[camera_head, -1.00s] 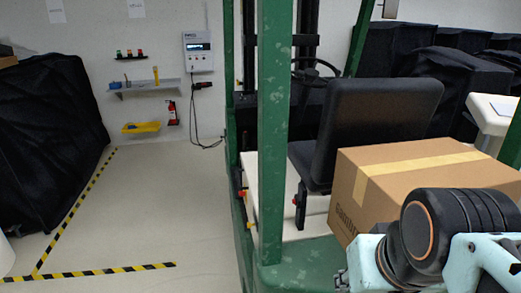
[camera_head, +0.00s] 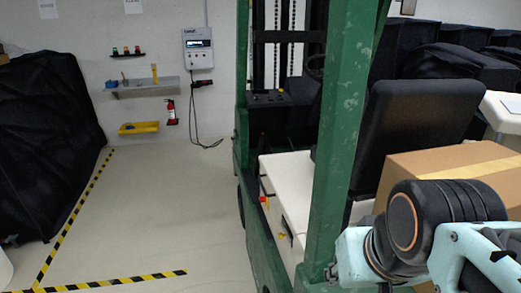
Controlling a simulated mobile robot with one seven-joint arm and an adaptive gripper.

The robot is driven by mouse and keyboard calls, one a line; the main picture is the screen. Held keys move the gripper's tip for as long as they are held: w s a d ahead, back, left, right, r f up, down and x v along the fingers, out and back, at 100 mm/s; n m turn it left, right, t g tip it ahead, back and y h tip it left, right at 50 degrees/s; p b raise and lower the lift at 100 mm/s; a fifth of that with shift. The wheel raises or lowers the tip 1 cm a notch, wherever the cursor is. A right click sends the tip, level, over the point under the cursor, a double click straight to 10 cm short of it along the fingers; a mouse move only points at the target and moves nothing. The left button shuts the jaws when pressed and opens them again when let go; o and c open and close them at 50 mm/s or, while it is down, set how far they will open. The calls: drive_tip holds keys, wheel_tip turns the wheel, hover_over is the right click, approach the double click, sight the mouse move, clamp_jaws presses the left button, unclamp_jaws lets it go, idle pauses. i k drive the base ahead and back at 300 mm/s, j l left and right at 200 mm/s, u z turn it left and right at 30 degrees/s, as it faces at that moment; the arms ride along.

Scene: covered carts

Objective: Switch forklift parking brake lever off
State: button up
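The green forklift (camera_head: 340,130) stands at the centre right, with a black seat (camera_head: 415,130) and a pale body panel beside it. A small red knob (camera_head: 264,200) shows on the forklift's near left side, and a yellow one (camera_head: 283,235) sits lower. A thin dark upright piece (camera_head: 262,142) rises near the front of the cab. I cannot tell which of these is the parking brake lever, or its position. My arm comes in at the lower right, in front of the forklift. My gripper's fingers are not visible.
A cardboard box (camera_head: 450,160) sits behind the seat, beyond my arm. A green post stands between me and the cab. Clear floor (camera_head: 180,200) with yellow-black tape (camera_head: 110,280) lies on the left. A black covered cart (camera_head: 45,140) and a wall shelf (camera_head: 145,88) are beyond.

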sight(262, 142)
drive_tip(key=i+j, duration=0.1)
drive_tip(key=j, duration=0.4)
drive_tip(key=i+j, duration=0.15)
drive_tip(key=j, duration=0.35)
drive_tip(key=i+j, duration=0.1)
drive_tip(key=j, duration=0.4)
drive_tip(key=i+j+z, duration=0.1)
drive_tip(key=j, duration=0.3)
drive_tip(key=i+j+z, duration=0.1)
drive_tip(key=j, duration=0.3)
drive_tip(key=i+j+z, duration=0.1)
drive_tip(key=i+j, duration=0.15)
drive_tip(key=i, duration=0.15)
drive_tip(key=i+j+z, duration=0.15)
drive_tip(key=i+j, duration=0.2)
drive_tip(key=i+l+z, duration=0.1)
drive_tip(key=i, duration=0.35)
drive_tip(key=i+l, duration=0.25)
drive_tip(key=i, duration=0.15)
drive_tip(key=j+z, duration=0.1)
